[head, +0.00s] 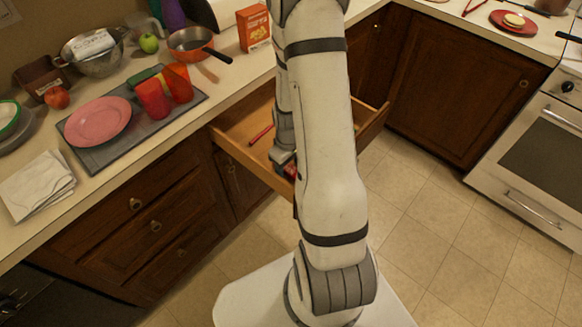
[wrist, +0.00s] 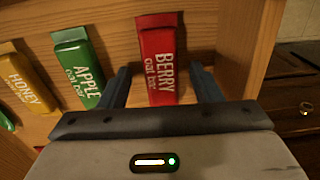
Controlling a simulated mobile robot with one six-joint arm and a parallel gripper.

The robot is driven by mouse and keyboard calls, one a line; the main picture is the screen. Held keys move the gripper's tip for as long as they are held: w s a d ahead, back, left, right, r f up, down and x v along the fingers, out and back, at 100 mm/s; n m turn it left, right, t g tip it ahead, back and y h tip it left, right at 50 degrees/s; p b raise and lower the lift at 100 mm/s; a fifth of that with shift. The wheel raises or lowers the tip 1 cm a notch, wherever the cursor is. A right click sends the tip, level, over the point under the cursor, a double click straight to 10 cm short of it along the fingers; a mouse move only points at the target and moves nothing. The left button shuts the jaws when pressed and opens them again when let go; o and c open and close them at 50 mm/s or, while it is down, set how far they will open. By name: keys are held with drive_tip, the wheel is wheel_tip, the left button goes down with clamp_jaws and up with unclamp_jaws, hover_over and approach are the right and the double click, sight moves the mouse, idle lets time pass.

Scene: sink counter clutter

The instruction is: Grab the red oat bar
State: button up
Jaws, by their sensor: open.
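The red oat bar (wrist: 159,62), labelled "BERRY oat bar", lies in the wooden drawer in the wrist view. My gripper (wrist: 160,88) is open, with one dark finger on each side of the red bar's lower part. I cannot tell whether the fingers touch it. In the head view my arm hides most of the drawer's inside, and the gripper reaches down into the open drawer (head: 233,146). A small red piece shows beside the gripper there, but I cannot tell if it is the bar.
A green "APPLE oat bar" (wrist: 78,70) lies left of the red bar, and a yellow "HONEY" bar (wrist: 24,80) farther left. The drawer's side wall (wrist: 252,50) stands close on the right. A thin red item (head: 261,134) lies in the drawer. The counter above holds clutter.

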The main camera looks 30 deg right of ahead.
drive_tip(key=shift+c, duration=0.2)
drive_tip(key=c, duration=1)
drive_tip(key=shift+r, duration=0.1)
